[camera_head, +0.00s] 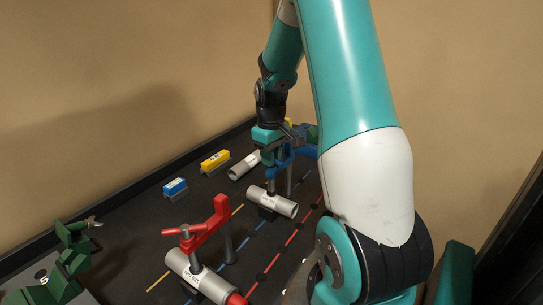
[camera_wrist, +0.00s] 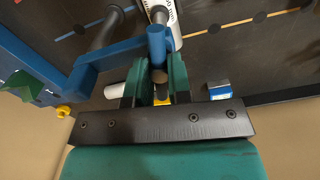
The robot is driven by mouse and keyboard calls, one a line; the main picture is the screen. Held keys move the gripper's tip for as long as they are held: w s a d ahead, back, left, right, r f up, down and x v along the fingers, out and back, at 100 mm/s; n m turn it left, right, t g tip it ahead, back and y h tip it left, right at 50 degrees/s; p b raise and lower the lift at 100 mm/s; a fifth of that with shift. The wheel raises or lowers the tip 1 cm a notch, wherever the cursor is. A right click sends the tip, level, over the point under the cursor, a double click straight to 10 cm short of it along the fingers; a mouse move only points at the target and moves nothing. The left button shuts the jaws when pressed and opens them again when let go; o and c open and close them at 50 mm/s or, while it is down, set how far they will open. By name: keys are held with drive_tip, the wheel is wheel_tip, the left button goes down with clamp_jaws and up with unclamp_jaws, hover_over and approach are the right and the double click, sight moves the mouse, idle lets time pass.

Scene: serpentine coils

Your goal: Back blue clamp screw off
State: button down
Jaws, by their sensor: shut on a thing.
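The blue clamp (camera_head: 285,157) stands on the dark table, its arm over a white cylinder (camera_head: 272,202) with a label. In the wrist view the blue clamp's arm (camera_wrist: 88,68) runs in from the left to a blue screw housing (camera_wrist: 157,45). My gripper (camera_head: 270,148) is at the top of the clamp, above the cylinder. In the wrist view its green fingers (camera_wrist: 153,82) are closed at the screw's top end, below the housing in the picture. The screw's grip is mostly hidden between the fingers. Whether the screw tip touches the cylinder is unclear.
A red clamp (camera_head: 205,232) stands over another white cylinder (camera_head: 200,277) nearer me. A blue block (camera_head: 175,187), a yellow block (camera_head: 215,160) and a loose cylinder (camera_head: 245,165) lie along the back edge. A green vise-like device (camera_head: 70,262) is at left. Coloured dashed lines mark the table.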

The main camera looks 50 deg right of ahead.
drive_tip(key=shift+d, duration=0.1)
drive_tip(key=c, duration=1)
unclamp_jaws()
drive_tip(key=shift+o, duration=0.2)
wheel_tip(320, 180, up, 18)
drive_tip(key=b, duration=0.1)
drive_tip(key=shift+f+b, duration=0.25)
drive_tip(key=shift+b, duration=0.05)
